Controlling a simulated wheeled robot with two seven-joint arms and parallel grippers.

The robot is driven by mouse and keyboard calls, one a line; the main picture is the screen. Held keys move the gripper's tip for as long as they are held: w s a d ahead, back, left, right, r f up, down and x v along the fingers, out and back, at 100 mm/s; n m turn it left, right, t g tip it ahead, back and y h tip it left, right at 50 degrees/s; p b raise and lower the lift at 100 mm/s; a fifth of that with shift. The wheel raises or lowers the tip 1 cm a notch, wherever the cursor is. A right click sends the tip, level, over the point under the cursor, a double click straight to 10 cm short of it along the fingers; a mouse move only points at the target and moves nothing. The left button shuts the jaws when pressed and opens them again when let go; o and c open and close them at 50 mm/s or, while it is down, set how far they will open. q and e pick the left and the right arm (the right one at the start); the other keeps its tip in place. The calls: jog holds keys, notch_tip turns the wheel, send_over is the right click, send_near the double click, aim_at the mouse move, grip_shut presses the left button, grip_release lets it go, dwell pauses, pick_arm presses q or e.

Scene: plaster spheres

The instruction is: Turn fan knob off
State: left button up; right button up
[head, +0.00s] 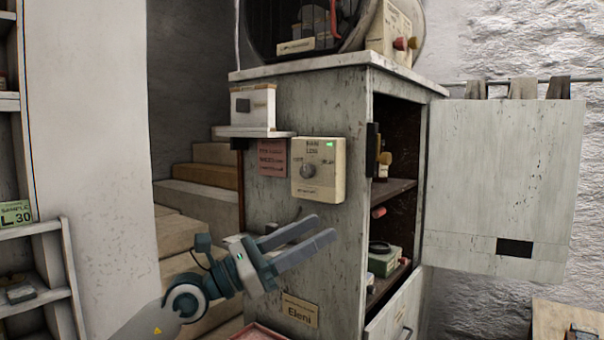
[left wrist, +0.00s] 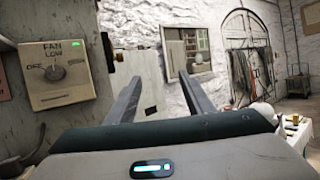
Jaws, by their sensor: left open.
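The fan control box (head: 330,181) is cream-coloured and mounted on the side of a worn grey cabinet. Its round grey fan knob (head: 308,171) is on the front face, and a small green light is lit at its upper right. In the left wrist view, the box (left wrist: 62,94) reads FAN, LOW and OFF, with OFF left of the knob (left wrist: 55,72). I cannot tell exactly where the knob points. My left gripper (head: 322,229) is open and empty, below the box and apart from it. Its fingers (left wrist: 162,82) point past the box, which lies to their left.
A white switch box (head: 253,104) on a small ledge and a pink notice (head: 271,157) are left of the fan box. The grey cabinet (head: 284,215) stands open, with its door (head: 500,180) swung right. Stone steps (head: 192,195) lie behind at left.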

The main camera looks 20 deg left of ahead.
aim_at(304, 171)
pick_arm(q)
jog(key=w+a+r+m+t+y, duration=0.1)
jog(key=w+a+r+y, duration=0.2)
jog(key=a, duration=0.5)
jog(key=w+a+r+m+t+y, duration=0.1)
jog(key=w+a+r+y, duration=0.3)
jog(key=a+y, duration=0.3)
jog(key=shift+a+r+t+y, duration=0.3)
jog(key=shift+a+r+t, duration=0.05)
jog(key=shift+r+t, duration=0.05)
jog(key=shift+w, duration=0.2)
pick_arm(e)
jog(key=shift+s, duration=0.15)
